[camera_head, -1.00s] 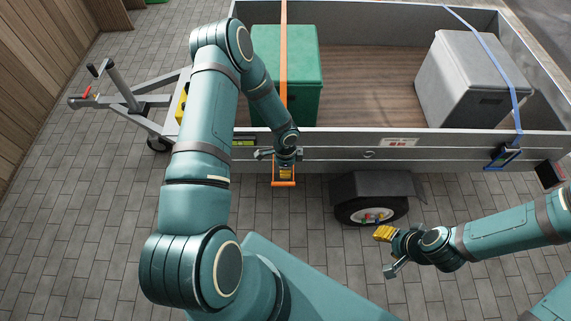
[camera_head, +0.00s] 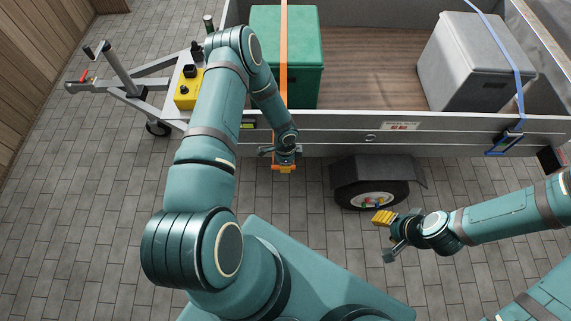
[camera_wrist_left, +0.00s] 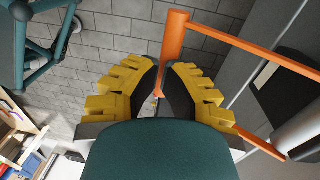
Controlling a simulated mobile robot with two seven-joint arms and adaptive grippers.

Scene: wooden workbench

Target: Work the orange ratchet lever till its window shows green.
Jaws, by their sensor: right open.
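The orange ratchet lever (camera_head: 284,171) hangs at the trailer's side below an orange strap (camera_head: 284,60). My left gripper (camera_head: 284,163) is at its lower end. In the left wrist view the lever's orange bar (camera_wrist_left: 174,35) runs between the yellow-backed fingers (camera_wrist_left: 163,80), whose dark pads lie close on both sides of it; the gripper looks shut on it. The lever's side bar (camera_wrist_left: 245,46) extends right. I cannot make out the ratchet's window; the gripper and wrist cover that area. My right gripper (camera_head: 386,236) is open and empty, in front of the trailer wheel.
The trailer (camera_head: 450,125) holds a green box (camera_head: 300,70) and a grey box (camera_head: 472,65). A blue strap (camera_head: 500,50) leads to a blue ratchet (camera_head: 503,142). The wheel (camera_head: 375,198) is right of the lever. A yellow box (camera_head: 186,92) sits by the drawbar.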

